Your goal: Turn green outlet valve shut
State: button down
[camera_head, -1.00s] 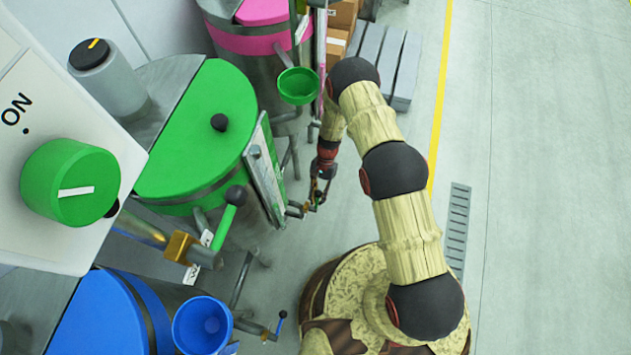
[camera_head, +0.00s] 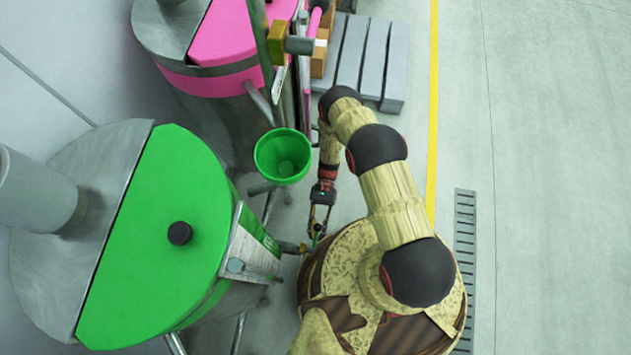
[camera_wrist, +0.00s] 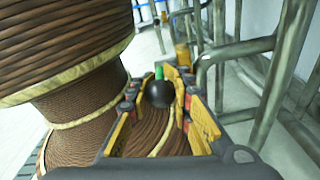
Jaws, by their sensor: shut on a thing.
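The green drum (camera_head: 165,225), with a half lid and a small black knob, stands at the left in the head view. Its outlet pipe (camera_head: 290,247) sticks out low on the drum's right side. My gripper (camera_head: 317,232) is at the end of this outlet, pointing down. In the wrist view my gripper (camera_wrist: 162,88) has its yellow-and-black fingers on both sides of the valve handle's black ball end (camera_wrist: 160,94), shut on it. A bit of the green handle (camera_wrist: 159,72) shows behind the ball. A brass valve part (camera_wrist: 183,54) lies beyond. The contact is small in the head view.
A green funnel (camera_head: 282,156) hangs beside the drum, left of my arm. A pink drum (camera_head: 228,45) stands behind, with a grey pallet (camera_head: 372,60) to its right. Metal frame pipes (camera_wrist: 245,50) run close on the right in the wrist view. The floor at right is clear.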

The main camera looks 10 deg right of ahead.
jog(key=shift+w+f+g, duration=0.15)
jog(key=shift+f+g, duration=0.55)
jog(key=shift+y, duration=0.3)
jog(key=c, duration=1.6)
grip_release()
jog(key=v, duration=1.2)
jog(key=shift+f, duration=0.1)
